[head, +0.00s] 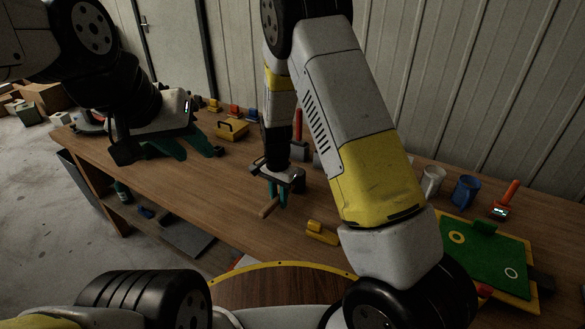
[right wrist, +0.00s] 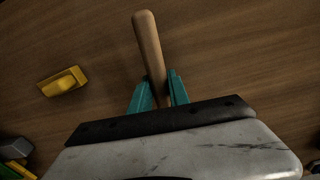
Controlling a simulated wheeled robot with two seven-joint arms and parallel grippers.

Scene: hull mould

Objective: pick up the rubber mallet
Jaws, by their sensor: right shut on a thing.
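The rubber mallet shows as a pale wooden handle (right wrist: 148,45) in the right wrist view; the handle's end also sticks out in the head view (head: 268,208). Its head is hidden behind the gripper. My right gripper (head: 277,196) is low over the middle of the workbench, with its teal fingers on either side of the handle; in the right wrist view the gripper (right wrist: 158,92) is shut on it. I cannot tell whether the mallet touches the bench. My left gripper (head: 184,148) is over the bench's left part, its teal fingers spread and nothing seen between them.
The wooden workbench (head: 230,210) carries a yellow block (head: 321,233) close to the mallet. A yellow toolbox (head: 232,129) stands further back. Cups (head: 465,190), an orange-handled tool (head: 507,200) and a green board (head: 485,255) are at the right. A corrugated wall rises behind.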

